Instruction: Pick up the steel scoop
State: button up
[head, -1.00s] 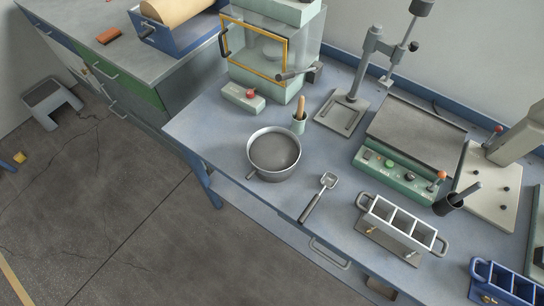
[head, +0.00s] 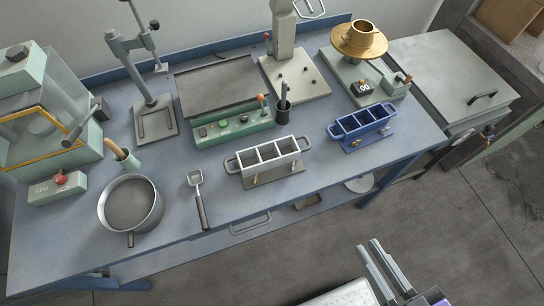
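The steel scoop (head: 200,205) lies on the blue-grey bench top (head: 180,252) in the head view. Its small square steel pan (head: 195,177) points to the back, and its dark handle runs to the front edge. It lies between a round grey pan (head: 130,204) on its left and a light three-compartment mould (head: 268,158) on its right. Nothing covers it. My gripper (head: 372,246) shows at the bottom right, over the floor and away from the scoop. Two grey fingers show close together; their gap is unclear.
A green control box (head: 233,130) with a dark plate stands behind the scoop. A blue mould (head: 362,128) and a brass-topped device (head: 358,42) stand to the right. A press stand (head: 155,120) and a glass-fronted cabinet (head: 50,120) stand left. The floor in front is clear.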

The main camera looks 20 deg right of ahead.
aim_at(195, 177)
jog(key=l+u, duration=0.1)
jog(key=u, duration=0.7)
jog(key=l+u, duration=0.15)
jog(key=u, duration=0.3)
jog(key=k+u, duration=0.1)
jog(key=u, duration=0.3)
jog(key=k+l+u, duration=0.1)
jog(key=k+l, duration=0.4)
jog(key=l, duration=0.05)
